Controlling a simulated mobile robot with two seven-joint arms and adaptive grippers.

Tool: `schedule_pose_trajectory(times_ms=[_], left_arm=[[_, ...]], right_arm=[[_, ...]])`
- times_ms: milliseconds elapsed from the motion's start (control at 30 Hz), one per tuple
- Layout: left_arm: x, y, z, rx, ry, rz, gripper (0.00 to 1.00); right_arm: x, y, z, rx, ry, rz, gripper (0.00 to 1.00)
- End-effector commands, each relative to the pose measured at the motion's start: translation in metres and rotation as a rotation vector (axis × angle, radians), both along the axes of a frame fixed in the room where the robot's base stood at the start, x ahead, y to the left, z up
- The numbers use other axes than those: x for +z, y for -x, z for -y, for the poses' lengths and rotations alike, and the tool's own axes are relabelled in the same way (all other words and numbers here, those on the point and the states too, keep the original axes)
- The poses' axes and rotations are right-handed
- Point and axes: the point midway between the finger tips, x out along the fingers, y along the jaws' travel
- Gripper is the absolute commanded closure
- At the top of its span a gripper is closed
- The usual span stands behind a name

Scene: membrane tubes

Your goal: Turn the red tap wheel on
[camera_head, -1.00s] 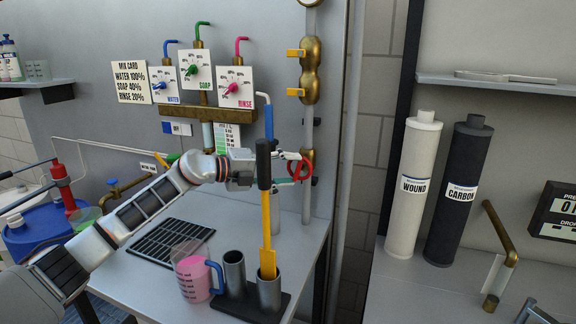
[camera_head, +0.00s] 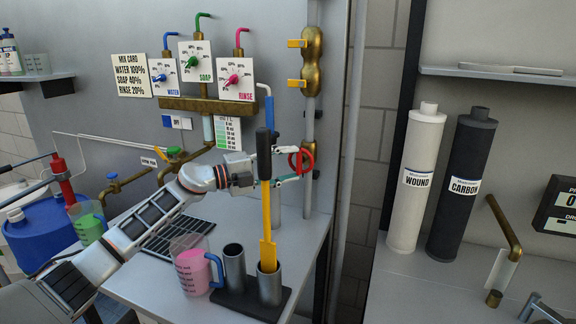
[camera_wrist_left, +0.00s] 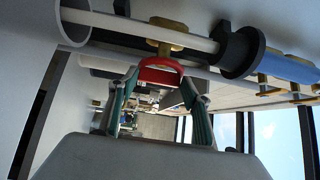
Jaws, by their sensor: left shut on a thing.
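The red tap wheel (camera_head: 301,161) sits on a brass fitting on the vertical pipe at the back wall, right of the yellow-bladed tool. My left gripper (camera_head: 292,163) reaches it from the left, passing behind the tool's black handle. Its fingers are shut on the wheel's rim. In the left wrist view the red wheel (camera_wrist_left: 161,70) shows between my two green-padded fingers (camera_wrist_left: 160,84), with its brass stem behind. The tool handle hides part of the gripper in the head view. My right gripper is not in view.
The yellow tool (camera_head: 267,215) stands upright in a metal cup in front of my gripper. A jug of pink liquid (camera_head: 194,270) stands beside the cups. Brass pipework with three dials (camera_head: 196,62) is above. A white and a black cylinder (camera_head: 461,187) stand at right.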

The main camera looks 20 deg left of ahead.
Motion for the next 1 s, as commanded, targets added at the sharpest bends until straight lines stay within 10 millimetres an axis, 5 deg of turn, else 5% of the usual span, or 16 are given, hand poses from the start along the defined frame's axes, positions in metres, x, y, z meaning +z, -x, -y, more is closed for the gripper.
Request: schedule_pose_trajectory(times_ms=[33,67,133,567,1000], left_arm=[[-0.001,0.000,0.000,-0.001,0.003,-0.004,0.73],[-0.001,0.000,0.000,-0.001,0.003,-0.004,0.49],[-0.001,0.000,0.000,-0.001,0.003,-0.004,0.35],[-0.001,0.004,-0.005,0.000,0.001,-0.002,0.35],[-0.003,0.059,-0.064,0.001,0.000,-0.006,0.35]], right_arm=[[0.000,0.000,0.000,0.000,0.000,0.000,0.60],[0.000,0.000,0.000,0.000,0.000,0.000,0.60],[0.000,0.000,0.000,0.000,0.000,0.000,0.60],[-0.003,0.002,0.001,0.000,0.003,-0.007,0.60],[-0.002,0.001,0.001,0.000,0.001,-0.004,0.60]])
